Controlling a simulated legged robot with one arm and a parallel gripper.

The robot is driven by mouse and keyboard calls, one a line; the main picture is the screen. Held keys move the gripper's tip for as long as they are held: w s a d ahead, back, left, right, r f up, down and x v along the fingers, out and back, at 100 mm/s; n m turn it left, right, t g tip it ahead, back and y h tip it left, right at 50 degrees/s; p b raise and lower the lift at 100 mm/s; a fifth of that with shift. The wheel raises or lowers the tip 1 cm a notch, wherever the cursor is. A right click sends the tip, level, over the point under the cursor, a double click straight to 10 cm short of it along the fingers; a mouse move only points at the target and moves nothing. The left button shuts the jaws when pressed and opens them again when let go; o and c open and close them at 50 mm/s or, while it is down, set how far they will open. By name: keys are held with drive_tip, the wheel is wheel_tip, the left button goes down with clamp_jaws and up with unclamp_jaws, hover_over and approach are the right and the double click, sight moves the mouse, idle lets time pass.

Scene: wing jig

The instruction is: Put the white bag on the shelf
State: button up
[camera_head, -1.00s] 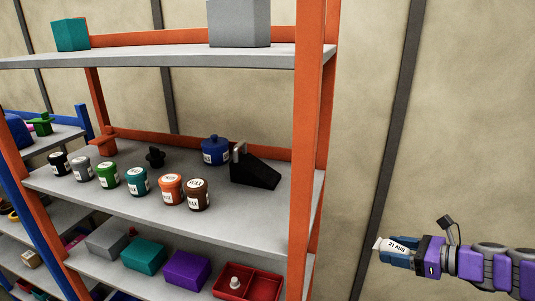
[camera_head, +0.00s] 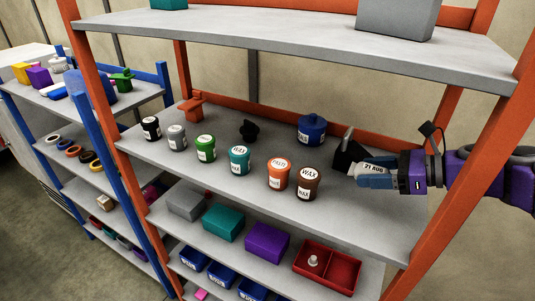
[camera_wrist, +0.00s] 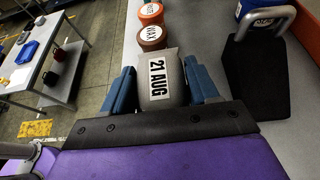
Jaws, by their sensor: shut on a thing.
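My gripper (camera_head: 378,178) is in front of the right part of the orange-framed shelf. In the wrist view my gripper (camera_wrist: 163,95) has its two blue fingers on either side of a small light grey-white bag (camera_wrist: 162,80) labelled "21 AUG". The bag's label also shows in the head view (camera_head: 375,168). The bag is held over the middle board of the shelf (camera_head: 340,225), just right of the brown wax pot. Whether the bag touches the board cannot be told.
A brown wax pot (camera_head: 306,184) and an orange pot (camera_head: 279,174) stand left of my gripper. A black wedge with a grey handle (camera_wrist: 258,75) is close on its right in the wrist view. A blue pot (camera_head: 311,129) stands behind. The upper board (camera_head: 300,38) is overhead.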

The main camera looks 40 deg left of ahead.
sight(378, 219)
drive_tip(key=shift+a, duration=0.15)
drive_tip(key=shift+d, duration=0.4)
drive_tip(key=d+f, duration=0.2)
drive_tip(key=d, duration=0.1)
drive_tip(key=shift+d, duration=0.2)
drive_tip(key=f, duration=0.1)
drive_tip(key=d+f, duration=0.1)
drive_tip(key=shift+d+f, duration=0.15)
drive_tip(key=shift+f, duration=0.2)
drive_tip(key=a+f, duration=0.2)
drive_tip(key=a, duration=0.1)
drive_tip(key=a+f, duration=0.3)
drive_tip(key=shift+a, duration=0.1)
drive_tip(key=d, duration=0.5)
drive_tip(key=shift+w+d+r, duration=0.1)
drive_tip(key=shift+d, duration=0.3)
drive_tip(key=shift+a, duration=0.1)
drive_tip(key=o, duration=1)
drive_tip(key=a, duration=0.3)
drive_tip(key=shift+a+f, duration=0.15)
drive_tip(key=shift+f, duration=0.25)
drive_tip(key=shift+o, duration=0.4)
